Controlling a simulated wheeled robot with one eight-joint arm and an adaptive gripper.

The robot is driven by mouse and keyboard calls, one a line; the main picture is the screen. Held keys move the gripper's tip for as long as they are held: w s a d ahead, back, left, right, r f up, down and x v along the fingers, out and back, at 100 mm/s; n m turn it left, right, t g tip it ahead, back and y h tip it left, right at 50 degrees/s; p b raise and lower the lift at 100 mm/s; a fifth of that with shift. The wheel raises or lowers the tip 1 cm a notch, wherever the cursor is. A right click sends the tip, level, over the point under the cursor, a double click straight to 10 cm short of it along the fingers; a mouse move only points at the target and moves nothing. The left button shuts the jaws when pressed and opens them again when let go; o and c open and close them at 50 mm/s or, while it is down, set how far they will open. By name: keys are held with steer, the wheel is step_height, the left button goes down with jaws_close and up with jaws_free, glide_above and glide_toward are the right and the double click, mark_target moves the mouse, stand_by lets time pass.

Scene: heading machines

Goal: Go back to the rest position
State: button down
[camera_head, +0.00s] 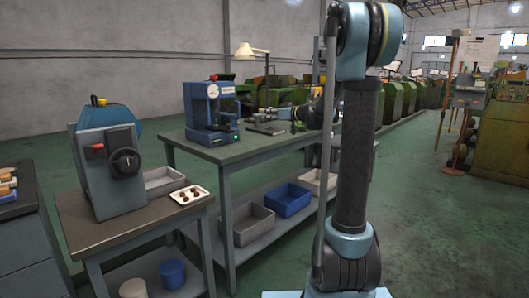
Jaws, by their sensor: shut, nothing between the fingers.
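My arm rises in front on the right side of the view, with its elbow at the top. Its far end shows small behind the upright link, above the right part of the long workbench (258,146). My gripper (262,117) points left there, shut and empty. It is close to a small grey fixture (267,128) on the bench top; I cannot tell whether they touch.
A blue press (211,112) and a lamp (250,51) stand on the bench. Bins, including a blue bin (288,199), sit on its lower shelf. A grey-blue machine (110,165) and a white tray (188,195) are on the nearer table.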

steer(key=s+d+f+m+g+h, duration=0.1)
steer(key=s+f+g+h, duration=0.1)
steer(key=s+f, duration=0.5)
steer(key=s+d+f+m+g+h, duration=0.1)
steer(key=s+d+f+h, duration=0.1)
steer(key=s, duration=0.9)
steer(key=s+d+f+m+g+h, duration=0.1)
steer(key=s+f+g+h, duration=0.1)
steer(key=s+f, duration=0.5)
steer(key=s+d+f+m+g+h, duration=0.1)
steer(key=s+d+f+m+h, duration=0.1)
steer(key=s+d+f, duration=0.2)
steer(key=s+d+f+m+g+h, duration=0.1)
steer(key=s+d+f, duration=0.4)
steer(key=s, duration=0.6)
steer(key=s+d+f+m+g+h, duration=0.1)
steer(key=s+d+f+m+h, duration=0.2)
steer(key=s, duration=0.5)
steer(key=shift+s+d+f+m+h, duration=0.3)
steer(key=shift+d+f+h, duration=0.2)
steer(key=shift+d+f, duration=0.45)
steer(key=shift+d+r, duration=0.1)
steer(key=shift+r, duration=0.1)
steer(key=shift+w+f, duration=0.2)
steer(key=shift+w, duration=0.3)
